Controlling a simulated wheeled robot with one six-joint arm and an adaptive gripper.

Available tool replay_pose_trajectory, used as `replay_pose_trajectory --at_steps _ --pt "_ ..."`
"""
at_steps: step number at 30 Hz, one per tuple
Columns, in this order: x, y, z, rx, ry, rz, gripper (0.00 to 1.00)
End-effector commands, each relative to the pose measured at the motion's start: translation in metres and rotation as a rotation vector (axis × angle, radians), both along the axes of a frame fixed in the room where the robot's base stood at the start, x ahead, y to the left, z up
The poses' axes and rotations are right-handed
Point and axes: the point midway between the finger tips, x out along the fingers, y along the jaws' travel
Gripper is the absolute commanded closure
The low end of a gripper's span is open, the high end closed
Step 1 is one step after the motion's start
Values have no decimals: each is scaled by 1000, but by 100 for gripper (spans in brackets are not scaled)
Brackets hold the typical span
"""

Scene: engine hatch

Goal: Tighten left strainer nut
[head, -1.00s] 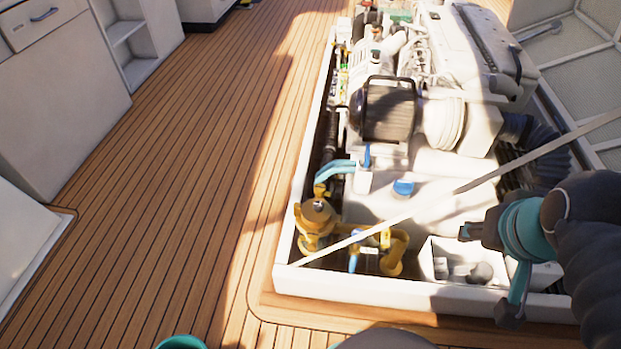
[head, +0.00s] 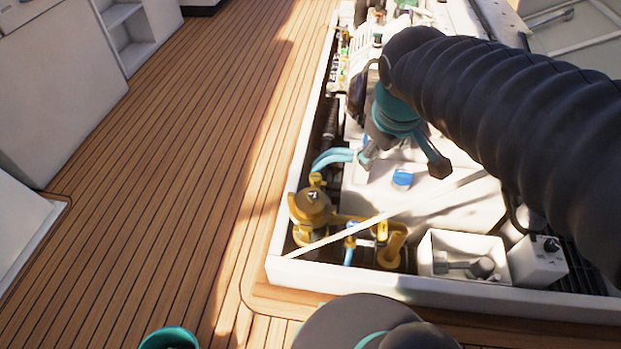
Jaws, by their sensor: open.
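A brass strainer (head: 306,232) stands in the near left corner of the hatch. A small pale fitting, which looks like its nut (head: 312,195), sits on top. It is too small to tell how tight it is. My gripper (head: 402,166) is open and points down over the white engine parts, above and to the right of the strainer. My dark ribbed arm hides much of the engine on the right.
A curved brass pipe (head: 392,250) with a blue-handled valve lies right of the strainer. A pale blue hose (head: 334,157) and a blue cap (head: 402,178) are near my gripper. A thin pale rod (head: 340,236) crosses the hatch corner. The wooden deck (head: 170,190) at left is clear.

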Motion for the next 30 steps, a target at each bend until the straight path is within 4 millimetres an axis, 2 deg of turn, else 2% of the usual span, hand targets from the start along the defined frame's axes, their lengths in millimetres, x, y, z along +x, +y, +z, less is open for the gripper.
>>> replay_pose_trajectory --at_steps 1,5,9,18,24,30 --pt "16 7 -15 -47 32 91 37" --pt "54 25 -39 -167 98 333 37" --pt "94 50 -71 -292 171 597 37" --pt "164 113 -157 -530 326 1146 37" --pt "187 143 -197 -622 392 1374 37" --pt "194 150 -213 -651 415 1446 37"
